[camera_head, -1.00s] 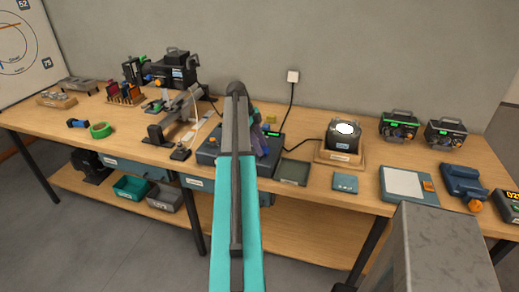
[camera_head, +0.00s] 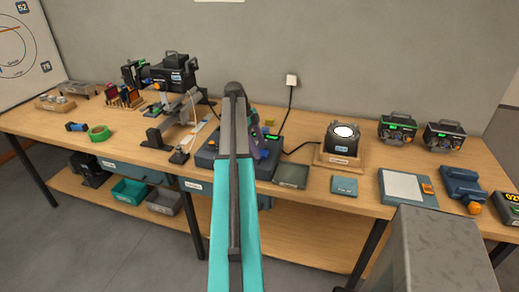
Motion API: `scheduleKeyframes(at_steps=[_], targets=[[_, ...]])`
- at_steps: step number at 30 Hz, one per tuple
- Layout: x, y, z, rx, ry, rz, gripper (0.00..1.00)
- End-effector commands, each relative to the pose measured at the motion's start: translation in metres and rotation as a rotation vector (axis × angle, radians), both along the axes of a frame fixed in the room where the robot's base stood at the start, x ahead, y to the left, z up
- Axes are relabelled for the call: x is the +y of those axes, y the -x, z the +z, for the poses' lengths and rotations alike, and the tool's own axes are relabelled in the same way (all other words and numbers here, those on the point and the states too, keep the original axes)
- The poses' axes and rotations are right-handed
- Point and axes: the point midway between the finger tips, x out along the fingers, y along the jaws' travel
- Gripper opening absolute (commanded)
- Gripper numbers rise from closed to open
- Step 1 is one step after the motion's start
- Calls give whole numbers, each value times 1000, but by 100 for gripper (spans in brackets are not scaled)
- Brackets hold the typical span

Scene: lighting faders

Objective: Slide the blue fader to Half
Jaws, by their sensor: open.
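The dark blue fader box (camera_head: 204,159) stands on the bench near its front edge, largely hidden behind my arm. A small green display (camera_head: 272,137) shows at its right. A small bright blue part (camera_head: 264,153) shows just right of my arm; I cannot tell whether it is the blue fader's cap or part of my gripper. My gripper (camera_head: 257,141) is over the right part of the box, mostly hidden by my arm. It is open. Contact with a fader cannot be made out, and the scale marks are too small to read.
A grey-green tray (camera_head: 291,175) lies right of the box. A lamp on a wooden base (camera_head: 341,147) and a cable stand behind it. A clamp-like stand (camera_head: 178,120) is close on the left.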

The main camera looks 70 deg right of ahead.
Motion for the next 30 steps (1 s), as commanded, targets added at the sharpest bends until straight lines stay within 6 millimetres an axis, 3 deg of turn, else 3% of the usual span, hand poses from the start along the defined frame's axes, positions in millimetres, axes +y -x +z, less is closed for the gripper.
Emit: scheduleKeyframes(at_steps=[21, 30], targets=[[1, -38, 89, -1, 2, 1, 55], [2, -49, 115, 0, 1, 1, 55]])
